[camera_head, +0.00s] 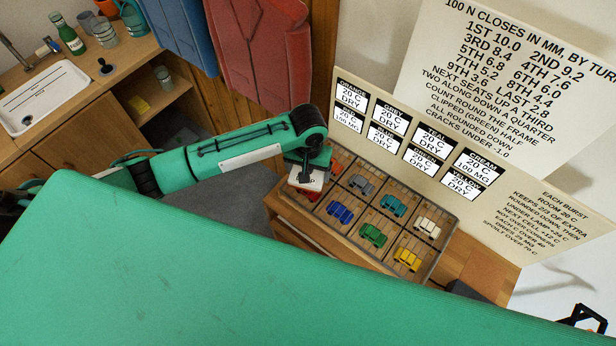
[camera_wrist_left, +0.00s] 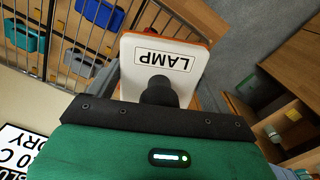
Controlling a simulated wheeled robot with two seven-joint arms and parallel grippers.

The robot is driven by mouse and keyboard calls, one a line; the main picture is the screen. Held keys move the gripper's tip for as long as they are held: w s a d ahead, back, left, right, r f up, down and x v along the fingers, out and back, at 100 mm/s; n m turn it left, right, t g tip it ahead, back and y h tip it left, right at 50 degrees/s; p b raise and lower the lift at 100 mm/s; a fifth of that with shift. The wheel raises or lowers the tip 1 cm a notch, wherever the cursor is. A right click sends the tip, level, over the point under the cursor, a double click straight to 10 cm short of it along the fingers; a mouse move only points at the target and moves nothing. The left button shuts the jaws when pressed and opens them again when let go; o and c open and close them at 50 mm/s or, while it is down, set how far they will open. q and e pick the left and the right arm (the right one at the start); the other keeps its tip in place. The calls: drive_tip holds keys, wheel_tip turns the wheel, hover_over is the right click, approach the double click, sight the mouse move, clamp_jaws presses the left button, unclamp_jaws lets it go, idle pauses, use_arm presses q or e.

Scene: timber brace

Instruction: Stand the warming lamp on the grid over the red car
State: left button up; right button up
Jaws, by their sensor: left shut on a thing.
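My left gripper (camera_head: 306,172) is shut on the warming lamp (camera_head: 305,183), a white slab with a red-orange edge. In the left wrist view the lamp (camera_wrist_left: 163,62) shows its "LAMP" label and the dark stem (camera_wrist_left: 160,92) at my jaws. The lamp is over the left end of the wire grid (camera_head: 385,213). I cannot tell whether it touches the grid. The red car cannot be made out clearly; the lamp and gripper cover much of that end. My right gripper is not clearly seen.
Other cells hold grey (camera_head: 361,184), teal (camera_head: 393,205), cream (camera_head: 427,228), blue (camera_head: 340,212), green (camera_head: 373,235) and yellow (camera_head: 408,258) cars. A card board (camera_head: 400,112) stands behind the grid. A sink counter (camera_head: 100,75) is at the left.

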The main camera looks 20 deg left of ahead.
use_arm(q)
drive_tip(key=shift+f+p, duration=0.35)
drive_tip(key=shift+f, duration=2.35)
use_arm(e)
drive_tip(key=shift+s+d+r, duration=0.25)
drive_tip(key=shift+d+r, duration=0.25)
drive_tip(key=shift+d, duration=0.1)
use_arm(q)
drive_tip(key=shift+f, duration=0.15)
drive_tip(key=o, duration=1)
drive_tip(key=shift+o, duration=0.2)
drive_tip(key=shift+r, duration=0.25)
wheel_tip(320, 180, up, 10)
drive_tip(key=shift+d+r+b, duration=0.1)
drive_tip(key=shift+r+b, duration=0.1)
drive_tip(key=shift+b, duration=0.7)
drive_tip(key=shift+r, duration=0.7)
use_arm(e)
drive_tip(key=shift+f, duration=1)
